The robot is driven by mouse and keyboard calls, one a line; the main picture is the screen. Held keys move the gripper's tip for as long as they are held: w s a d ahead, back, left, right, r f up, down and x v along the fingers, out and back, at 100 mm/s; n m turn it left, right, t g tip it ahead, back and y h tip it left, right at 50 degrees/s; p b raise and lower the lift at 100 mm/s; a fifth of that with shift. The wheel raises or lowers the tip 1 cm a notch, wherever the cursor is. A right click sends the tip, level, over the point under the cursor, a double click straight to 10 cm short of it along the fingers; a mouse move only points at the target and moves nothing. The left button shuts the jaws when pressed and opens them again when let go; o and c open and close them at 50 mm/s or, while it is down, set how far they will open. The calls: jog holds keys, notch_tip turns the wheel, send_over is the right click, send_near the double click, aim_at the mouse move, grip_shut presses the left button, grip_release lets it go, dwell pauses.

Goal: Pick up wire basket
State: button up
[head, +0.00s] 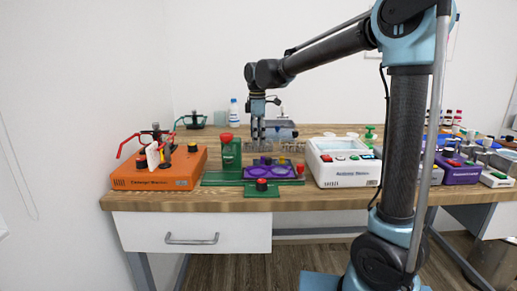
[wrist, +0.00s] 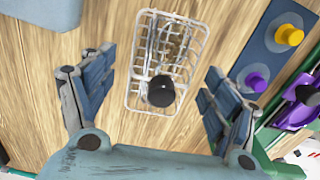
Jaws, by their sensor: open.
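The wire basket (wrist: 136,92) is a white wire frame on the wooden table, seen from above in the wrist view. Metal wire-like items and a dark round-topped piece (wrist: 161,91) lie within its outline; I cannot tell whether they are part of it. My gripper (wrist: 158,75) is open and empty, its blue-grey fingers apart on the left and right of the basket as seen from above. In the head view my gripper (head: 258,138) points down over the back of the table, and the basket is hard to make out behind the green station.
An orange station (head: 160,178) stands at the left and a green station (head: 231,155) in front of my gripper. A white station (head: 343,174) is to the right. A white bottle (head: 234,112) stands behind. In the wrist view, a blue plate (wrist: 262,62) with knobs lies right of the basket.

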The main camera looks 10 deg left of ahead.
jog(key=shift+s, duration=0.1)
jog(key=c, duration=1.4)
jog(key=shift+r, duration=0.1)
